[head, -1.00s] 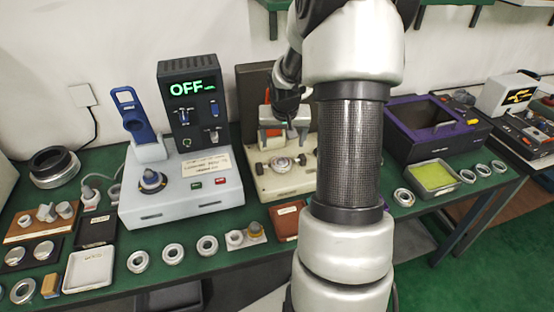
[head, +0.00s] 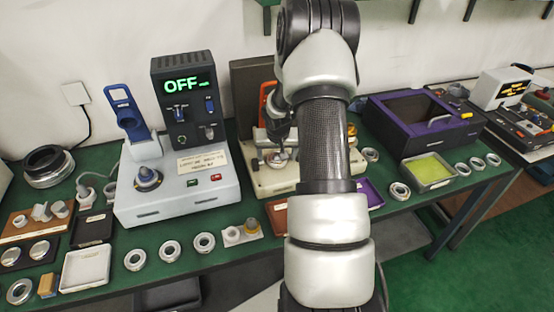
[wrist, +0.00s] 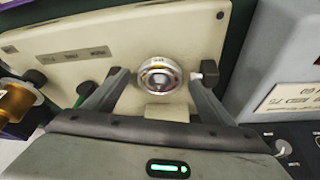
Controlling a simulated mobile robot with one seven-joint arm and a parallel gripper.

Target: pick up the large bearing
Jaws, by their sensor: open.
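A round metal bearing (wrist: 160,75) with a shiny domed centre sits on the cream fixture (wrist: 110,50) in the wrist view. My gripper (wrist: 160,84) is open, with one finger on each side of the bearing and a gap on both sides. Nothing is held. In the head view the bearing (head: 277,159) shows on the cream fixture (head: 290,184), partly behind my arm. The gripper is mostly hidden there. I cannot tell from its size alone whether this is the large bearing.
A white-grey machine with an OFF display (head: 183,87) stands left of the fixture. Several loose rings (head: 170,251) lie along the front of the green bench. A purple-edged box (head: 425,130) and a tray with yellow-green contents (head: 428,170) are to the right. A dark ring stack (head: 48,165) is far left.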

